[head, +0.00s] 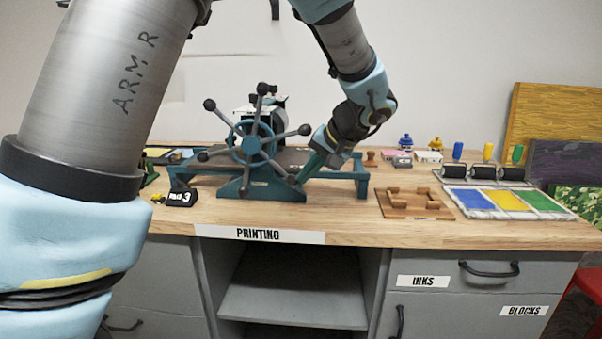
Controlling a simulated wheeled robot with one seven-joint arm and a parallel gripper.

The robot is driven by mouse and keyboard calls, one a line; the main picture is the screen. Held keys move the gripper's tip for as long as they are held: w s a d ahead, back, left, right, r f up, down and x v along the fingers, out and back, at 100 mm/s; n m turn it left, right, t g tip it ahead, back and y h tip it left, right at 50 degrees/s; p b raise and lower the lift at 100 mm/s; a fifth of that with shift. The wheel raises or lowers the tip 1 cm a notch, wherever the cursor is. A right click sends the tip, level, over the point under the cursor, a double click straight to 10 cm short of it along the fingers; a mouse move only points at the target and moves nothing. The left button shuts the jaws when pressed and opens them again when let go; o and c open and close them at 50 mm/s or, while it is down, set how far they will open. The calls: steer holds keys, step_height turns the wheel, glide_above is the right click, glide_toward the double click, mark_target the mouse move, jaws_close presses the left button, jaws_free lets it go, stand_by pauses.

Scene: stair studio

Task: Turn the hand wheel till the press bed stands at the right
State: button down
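The hand wheel (252,143) is teal with several dark spokes ending in round black knobs. It stands upright on the front of the teal press (262,190) on the wooden bench. A dark grey flat surface, which looks like the press bed (294,157), shows behind the wheel between the rails; the wheel and my gripper hide parts of it, so its exact position is unclear. My gripper (303,176) points down and left, its teal fingers at the wheel's lower right knob (293,181). Whether the fingers touch or grip that knob cannot be told.
A wooden jig (405,210) lies right of the press. Beyond it are an ink tray (508,205) and several rollers (483,173). The bench's front edge is clear.

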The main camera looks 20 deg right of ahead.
mark_target(258, 212)
steer(key=a+f+t+y+b, duration=0.1)
steer(key=f+b, duration=0.1)
steer(key=w+a+f+m+t+y+b, duration=0.1)
steer(key=f+y+b, duration=0.1)
steer(key=w+a+f+t+y+b, duration=0.1)
steer(key=f+b, duration=0.1)
steer(key=shift+a, duration=0.4)
steer(key=w+a+y+b, duration=0.1)
steer(key=a+f+m+t+y+b, duration=0.1)
steer(key=a, duration=0.1)
steer(key=w+a+b, duration=0.1)
steer(key=shift+w+a+f+t+y, duration=0.3)
steer(key=shift+t+y, duration=0.1)
steer(key=shift+w+a+f, duration=0.1)
steer(key=shift+w+a, duration=0.35)
steer(key=shift+a, duration=0.45)
